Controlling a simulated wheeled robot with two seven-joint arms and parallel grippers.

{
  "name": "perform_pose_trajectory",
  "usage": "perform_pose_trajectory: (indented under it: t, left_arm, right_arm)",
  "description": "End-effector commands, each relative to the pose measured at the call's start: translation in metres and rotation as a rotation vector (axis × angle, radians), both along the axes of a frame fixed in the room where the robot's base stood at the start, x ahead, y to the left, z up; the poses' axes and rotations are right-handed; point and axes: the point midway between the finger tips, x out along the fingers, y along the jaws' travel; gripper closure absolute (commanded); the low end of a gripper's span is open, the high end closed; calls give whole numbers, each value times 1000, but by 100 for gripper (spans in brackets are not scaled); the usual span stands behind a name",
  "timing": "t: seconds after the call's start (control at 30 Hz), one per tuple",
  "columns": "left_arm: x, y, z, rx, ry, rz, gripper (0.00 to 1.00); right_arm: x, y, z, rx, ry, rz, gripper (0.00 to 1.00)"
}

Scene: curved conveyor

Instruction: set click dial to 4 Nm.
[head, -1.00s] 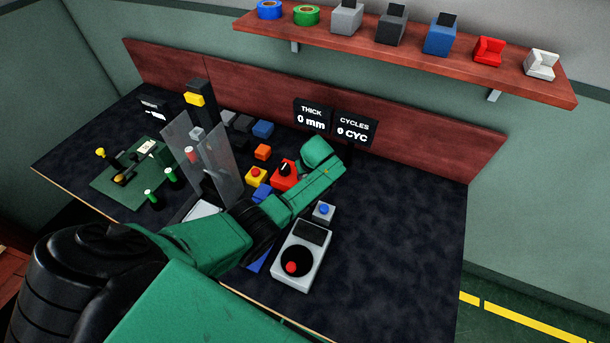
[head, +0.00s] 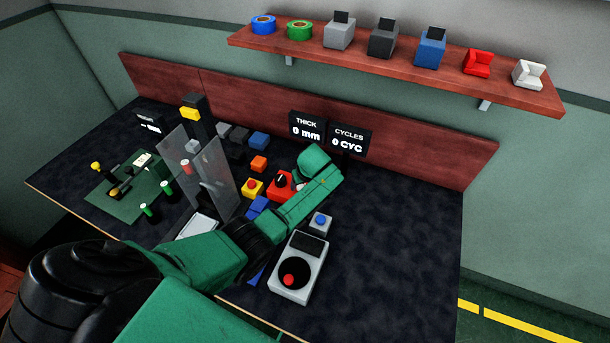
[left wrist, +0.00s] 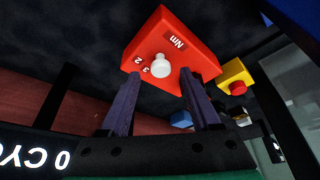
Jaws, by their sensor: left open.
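The click dial is on a red box (head: 280,183), partly hidden behind my left arm in the head view. The red box (left wrist: 175,45) fills the upper middle of the left wrist view, with the marks "Nm", "2" and "3" on its face. A light round knob (left wrist: 161,66) stands out from that face. My left gripper (left wrist: 160,80) is open, its two dark fingers on either side of the knob and apart from it. I cannot read the dial's setting; other marks are hidden or out of view.
A yellow box with a red button (head: 252,188) stands left of the dial. Blue blocks (head: 258,207) and a grey pad with a red knob (head: 290,279) are near my arm. The THICK and CYCLES displays (head: 346,141) stand behind. The bench's right side is clear.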

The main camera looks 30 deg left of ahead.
Motion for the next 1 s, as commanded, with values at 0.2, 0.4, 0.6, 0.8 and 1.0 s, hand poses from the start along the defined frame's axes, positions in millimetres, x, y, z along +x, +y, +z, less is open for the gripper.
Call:
perform_pose_trajectory:
  t: [0.2, 0.4, 0.6, 0.8, 1.0]
  left_arm:
    - [-14, -18, 55, -4, -6, 0, 37]
    - [-27, -32, 101, -1, -4, 2, 37]
    - [-32, -36, 119, 1, -2, 2, 37]
    - [-32, -36, 119, 2, -1, 2, 37]
    - [-32, -36, 119, 2, -1, 2, 37]
  right_arm:
    - [0, -1, 9, -1, 1, 0, 50]
    - [0, -1, 3, -1, 1, 1, 50]
    - [-1, -1, 2, -1, 1, 1, 50]
    - [0, -1, 3, -1, 1, 1, 50]
    - [0, -1, 3, -1, 1, 1, 50]
